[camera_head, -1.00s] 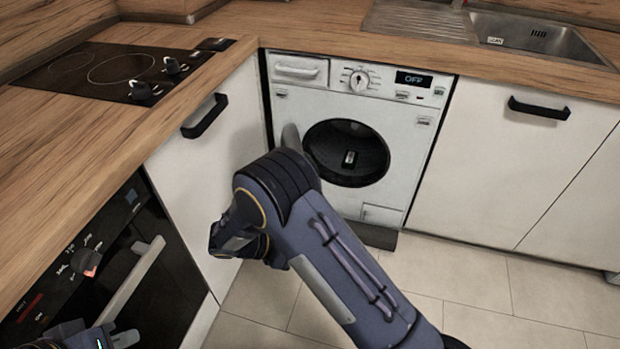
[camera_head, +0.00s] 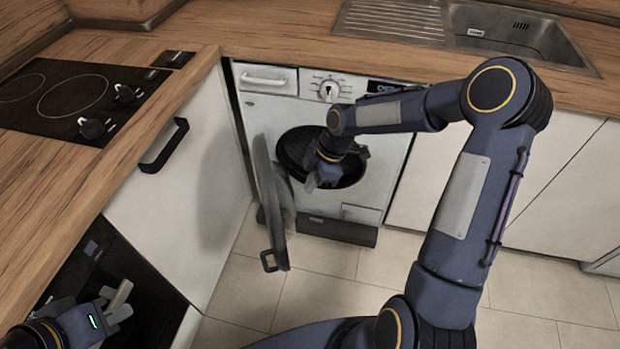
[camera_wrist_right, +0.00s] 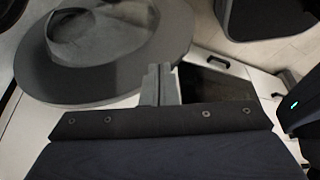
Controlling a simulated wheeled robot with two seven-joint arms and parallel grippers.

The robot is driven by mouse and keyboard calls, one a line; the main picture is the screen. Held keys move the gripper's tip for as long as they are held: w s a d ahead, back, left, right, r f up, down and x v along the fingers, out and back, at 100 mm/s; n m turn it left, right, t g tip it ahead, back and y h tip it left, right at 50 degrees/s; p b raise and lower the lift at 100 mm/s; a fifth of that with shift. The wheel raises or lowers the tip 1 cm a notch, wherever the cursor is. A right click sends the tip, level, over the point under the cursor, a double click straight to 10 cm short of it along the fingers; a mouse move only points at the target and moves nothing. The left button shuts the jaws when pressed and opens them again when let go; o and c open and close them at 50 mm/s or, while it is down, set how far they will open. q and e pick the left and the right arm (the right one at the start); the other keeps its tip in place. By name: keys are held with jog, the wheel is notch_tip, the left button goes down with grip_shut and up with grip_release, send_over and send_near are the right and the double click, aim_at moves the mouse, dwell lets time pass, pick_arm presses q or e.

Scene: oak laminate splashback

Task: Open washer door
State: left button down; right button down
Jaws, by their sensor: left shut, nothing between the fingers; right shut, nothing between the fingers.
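The white washer (camera_head: 300,105) stands built in under the counter. Its round door (camera_head: 272,200) is swung out to the left and shows nearly edge-on, with a dark handle (camera_head: 268,262) at its lower end. The dark round drum opening (camera_head: 295,147) is exposed, partly covered by my right arm. My right gripper (camera_head: 311,186) is shut and empty in front of the opening, to the right of the door and apart from it. My left gripper (camera_head: 117,304) is shut and empty at lower left, near the oven.
A white cabinet front with a black handle (camera_head: 163,146) stands left of the door. The dark oven front (camera_head: 150,290) is below left. A hob (camera_head: 70,100) and sink (camera_head: 510,35) are set in the wooden counter. The tiled floor (camera_head: 330,275) is clear.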

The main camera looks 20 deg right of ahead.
aim_at(272, 202)
jog(key=a+f, duration=0.6)
jog(key=shift+w+b, duration=0.3)
jog(key=shift+w, duration=0.05)
jog(key=shift+a, duration=0.1)
